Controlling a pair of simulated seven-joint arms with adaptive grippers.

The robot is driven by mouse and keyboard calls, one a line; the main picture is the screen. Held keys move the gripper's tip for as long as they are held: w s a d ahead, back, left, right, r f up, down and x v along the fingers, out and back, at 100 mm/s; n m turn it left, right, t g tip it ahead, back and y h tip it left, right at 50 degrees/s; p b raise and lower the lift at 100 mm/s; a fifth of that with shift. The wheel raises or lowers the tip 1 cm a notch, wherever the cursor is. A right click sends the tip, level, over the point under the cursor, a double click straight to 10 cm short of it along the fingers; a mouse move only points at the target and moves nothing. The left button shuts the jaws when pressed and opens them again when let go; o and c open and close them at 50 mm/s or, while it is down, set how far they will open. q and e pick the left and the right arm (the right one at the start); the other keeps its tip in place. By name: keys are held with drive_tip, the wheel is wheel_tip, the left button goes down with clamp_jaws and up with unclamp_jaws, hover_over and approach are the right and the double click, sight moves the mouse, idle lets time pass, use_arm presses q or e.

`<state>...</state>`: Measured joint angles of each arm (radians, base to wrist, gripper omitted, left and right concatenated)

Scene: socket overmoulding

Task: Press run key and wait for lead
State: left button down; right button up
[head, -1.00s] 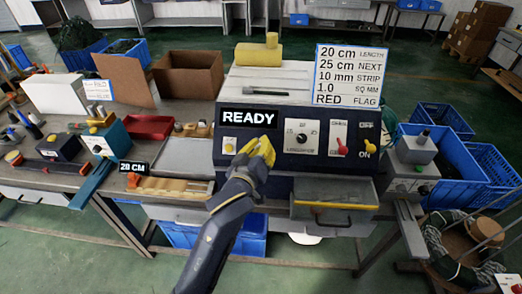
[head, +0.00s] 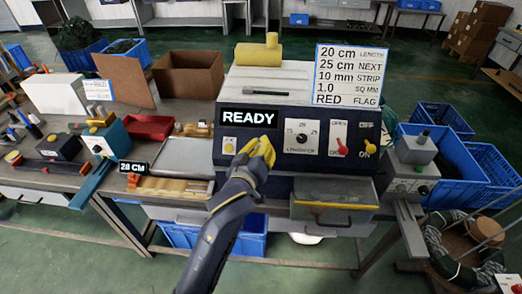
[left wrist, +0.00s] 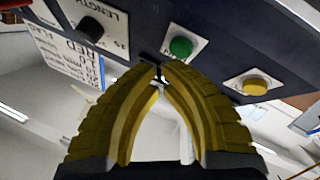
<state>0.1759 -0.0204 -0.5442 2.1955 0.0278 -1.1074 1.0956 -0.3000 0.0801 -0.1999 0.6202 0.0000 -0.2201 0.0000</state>
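The dark blue machine (head: 283,175) stands on the bench with its display (head: 248,118) reading READY. My left gripper (head: 264,143) is in front of the panel, between a yellow button (head: 229,145) and the length dial (head: 301,138). In the left wrist view its yellow fingers (left wrist: 160,68) meet at the tips with nothing seen held. The tips are just below a green button (left wrist: 181,47) in that view; I cannot tell whether they touch it. The fingers hide this button in the head view. No lead shows. My right gripper is not in view.
A sign (head: 349,75) lists 20 cm, 10 mm and RED. Tools and a red tray (head: 148,127) lie on the left bench.

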use_arm(q)
drive_tip(key=shift+w+d+f, duration=0.1)
drive_tip(key=shift+w+f, duration=0.4)
idle(1.0)
idle(0.4)
drive_tip(key=shift+s+r, duration=0.55)
drive_tip(key=shift+s, duration=0.1)
drive_tip(key=shift+s+a+r, duration=0.15)
drive_tip(key=shift+s+r, duration=0.75)
drive_tip(key=shift+s+a+r, duration=0.1)
drive_tip(key=shift+s+r, duration=0.75)
drive_tip(key=shift+s, duration=0.05)
